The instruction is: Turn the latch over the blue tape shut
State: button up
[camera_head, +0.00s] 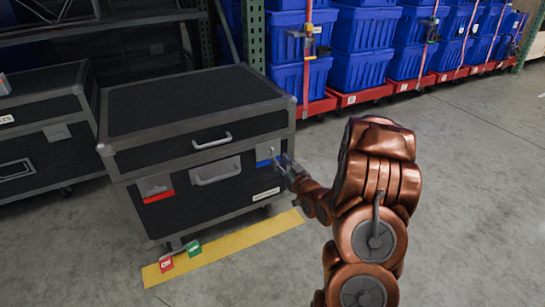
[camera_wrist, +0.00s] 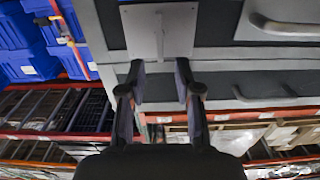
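A black case with silver edges (camera_head: 205,110) stands at left centre in the head view. On its front right is a grey latch plate, with blue tape (camera_head: 264,163) at its lower part. The wrist view shows the grey latch plate (camera_wrist: 178,30) at the top, with a thin lever (camera_wrist: 160,38) standing upright in that picture. My gripper (camera_head: 283,162) is in front of this latch, partly covering it in the head view. In the wrist view my gripper (camera_wrist: 161,66) is open, its fingertips apart on either side of the lever's line, with nothing seen between them. Contact cannot be told.
A second latch (camera_head: 155,184) with red tape (camera_head: 158,197) is at the case's front left. Handles (camera_head: 215,171) lie between. Red and green tags (camera_head: 194,248) are near yellow floor tape (camera_head: 240,240). Blue totes (camera_head: 360,70) stand behind; another case (camera_head: 40,125) is left. Floor at right is clear.

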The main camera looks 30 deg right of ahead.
aim_at(273, 152)
jog(key=shift+w+d+b, duration=0.15)
jog(key=shift+w+b, duration=0.45)
jog(key=shift+w, duration=1)
jog(key=shift+w+d+b, duration=0.1)
jog(key=shift+w+b, duration=0.5)
jog(key=shift+w, duration=1)
jog(key=shift+c, duration=0.2)
grip_shut()
